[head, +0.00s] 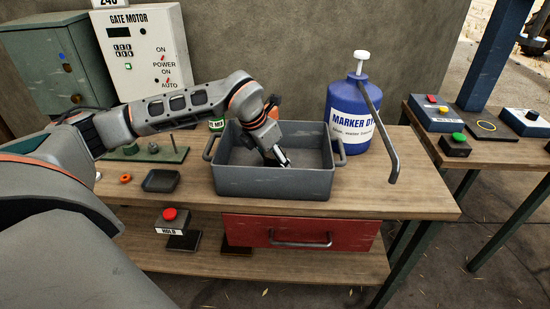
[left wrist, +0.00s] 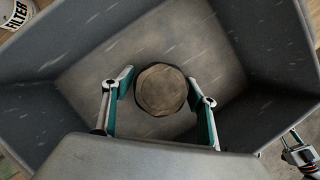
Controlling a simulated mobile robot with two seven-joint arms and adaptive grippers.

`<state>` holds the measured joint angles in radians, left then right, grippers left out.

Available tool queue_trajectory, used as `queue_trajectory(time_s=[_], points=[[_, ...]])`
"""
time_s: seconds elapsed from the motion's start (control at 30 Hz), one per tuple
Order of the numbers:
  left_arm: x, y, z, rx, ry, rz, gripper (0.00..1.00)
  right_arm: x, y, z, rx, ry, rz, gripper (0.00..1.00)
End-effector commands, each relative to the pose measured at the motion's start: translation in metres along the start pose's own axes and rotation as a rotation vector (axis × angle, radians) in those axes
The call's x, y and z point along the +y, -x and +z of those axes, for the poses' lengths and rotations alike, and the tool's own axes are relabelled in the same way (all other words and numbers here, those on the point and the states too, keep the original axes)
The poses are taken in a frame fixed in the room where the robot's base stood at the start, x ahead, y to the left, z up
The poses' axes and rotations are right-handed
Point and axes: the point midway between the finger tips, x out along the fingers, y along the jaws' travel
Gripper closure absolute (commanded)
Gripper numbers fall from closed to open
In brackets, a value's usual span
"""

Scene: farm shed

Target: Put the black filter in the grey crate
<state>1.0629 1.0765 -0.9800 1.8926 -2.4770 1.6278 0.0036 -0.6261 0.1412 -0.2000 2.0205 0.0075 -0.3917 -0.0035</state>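The grey crate (head: 275,184) stands on the workbench, and its floor and walls fill most of the left wrist view (left wrist: 87,80). My left gripper (head: 286,162) reaches down into it. In the left wrist view a round, many-sided dark filter (left wrist: 161,90) lies on the crate floor between my two fingertips (left wrist: 160,78). The fingers stand apart, with narrow gaps seeming to show beside the filter.
A blue marker dye jug (head: 352,112) stands right of the crate. A small black tray (head: 161,181) and an orange ring (head: 125,178) lie to its left. A can with a printed label (head: 217,124) stands behind the crate. A red drawer (head: 300,232) is below.

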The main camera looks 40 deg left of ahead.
Motion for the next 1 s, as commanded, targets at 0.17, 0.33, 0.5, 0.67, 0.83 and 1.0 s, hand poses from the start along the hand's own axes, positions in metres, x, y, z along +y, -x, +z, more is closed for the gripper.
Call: queue_trajectory(time_s=[0.17, 0.33, 0.5, 0.67, 0.83, 1.0], points=[[0.000, 0.003, 0.002, -0.005, 0.000, 0.001, 0.43, 0.002, -0.002, -0.005, 0.008, 0.002, 0.003, 0.79], [0.001, 0.015, 0.008, -0.010, -0.001, 0.002, 0.43, 0.003, 0.000, -0.007, 0.009, 0.000, 0.003, 0.79], [0.002, 0.047, 0.009, -0.013, -0.001, 0.004, 0.43, 0.002, 0.004, -0.006, 0.003, -0.005, 0.001, 0.79], [0.001, 0.083, 0.009, -0.012, -0.001, 0.004, 0.43, -0.001, 0.008, -0.005, -0.004, -0.011, -0.004, 0.79], [0.001, 0.113, 0.008, -0.012, -0.001, 0.003, 0.43, -0.004, 0.011, -0.006, -0.005, -0.015, -0.010, 0.79], [0.001, 0.130, 0.007, -0.010, 0.000, 0.002, 0.43, -0.005, 0.011, -0.005, -0.006, -0.018, -0.013, 0.79]])
